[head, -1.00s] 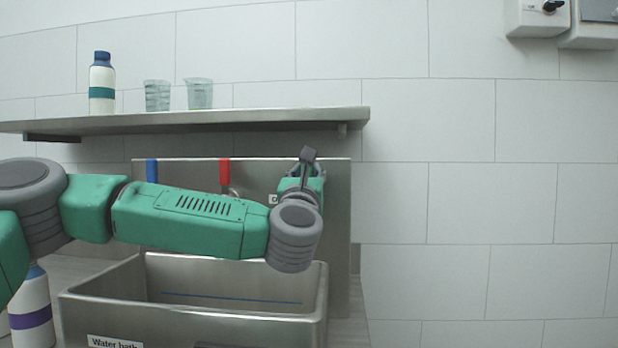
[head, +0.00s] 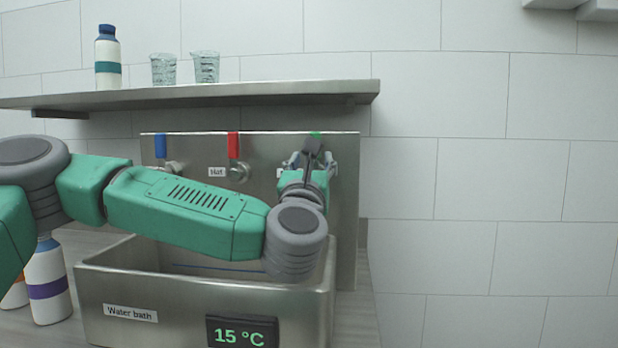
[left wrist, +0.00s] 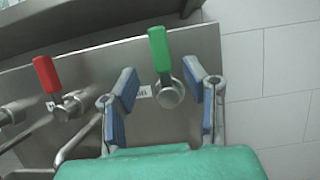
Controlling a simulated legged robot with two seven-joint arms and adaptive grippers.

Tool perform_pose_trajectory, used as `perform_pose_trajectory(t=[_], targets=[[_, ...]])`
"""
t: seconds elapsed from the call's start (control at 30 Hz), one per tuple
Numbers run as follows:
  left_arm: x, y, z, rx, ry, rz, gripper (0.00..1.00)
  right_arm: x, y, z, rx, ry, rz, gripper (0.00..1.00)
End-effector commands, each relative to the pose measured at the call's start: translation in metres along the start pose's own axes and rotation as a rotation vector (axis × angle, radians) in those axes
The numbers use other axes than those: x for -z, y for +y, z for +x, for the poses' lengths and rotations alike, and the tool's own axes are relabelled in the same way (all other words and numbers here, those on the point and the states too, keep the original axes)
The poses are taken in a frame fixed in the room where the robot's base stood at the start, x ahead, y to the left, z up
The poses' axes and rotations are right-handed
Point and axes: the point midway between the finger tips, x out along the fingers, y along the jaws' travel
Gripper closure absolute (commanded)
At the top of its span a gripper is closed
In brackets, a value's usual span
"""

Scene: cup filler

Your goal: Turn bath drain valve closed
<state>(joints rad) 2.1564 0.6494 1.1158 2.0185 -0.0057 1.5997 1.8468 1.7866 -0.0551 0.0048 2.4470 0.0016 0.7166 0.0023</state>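The drain valve's green handle (left wrist: 160,50) points upward from its round metal body (left wrist: 171,93) on the steel panel. In the head view only a bit of the green handle (head: 315,135) shows above my gripper. My left gripper (left wrist: 162,80) is open, with its blue-padded fingers apart on either side of the valve. No clear contact shows. In the head view my left gripper (head: 312,165) hides most of the valve. A small label beside the valve is partly hidden. My right gripper is not in view.
A red-handled valve (head: 233,146) labelled Hot and a blue-handled valve (head: 161,147) are left of the gripper. The steel water bath (head: 105,285), reading 15 °C, stands below. A shelf (head: 250,95) overhangs above. The wall at right is bare.

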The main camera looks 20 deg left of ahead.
Motion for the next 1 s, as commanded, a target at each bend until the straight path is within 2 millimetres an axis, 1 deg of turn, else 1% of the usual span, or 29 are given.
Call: perform_pose_trajectory(t=[0.03,0.13,0.2,0.33,0.5,1.0], targets=[[0.001,0.0,-0.012,0.004,0.002,0.0,0.6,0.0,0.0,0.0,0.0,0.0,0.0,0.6],[0.002,0.0,-0.031,0.003,0.003,-0.001,0.6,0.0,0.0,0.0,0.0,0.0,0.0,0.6],[0.002,0.0,-0.042,0.003,0.003,-0.001,0.6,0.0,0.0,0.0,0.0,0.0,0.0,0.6],[0.003,0.0,-0.054,0.002,0.003,-0.001,0.6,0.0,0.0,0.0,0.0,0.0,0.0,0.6],[0.003,0.001,-0.06,0.0,0.003,0.0,0.6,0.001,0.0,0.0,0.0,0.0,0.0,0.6],[0.002,0.0,-0.059,0.001,0.003,0.0,0.6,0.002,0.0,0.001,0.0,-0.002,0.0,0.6]])
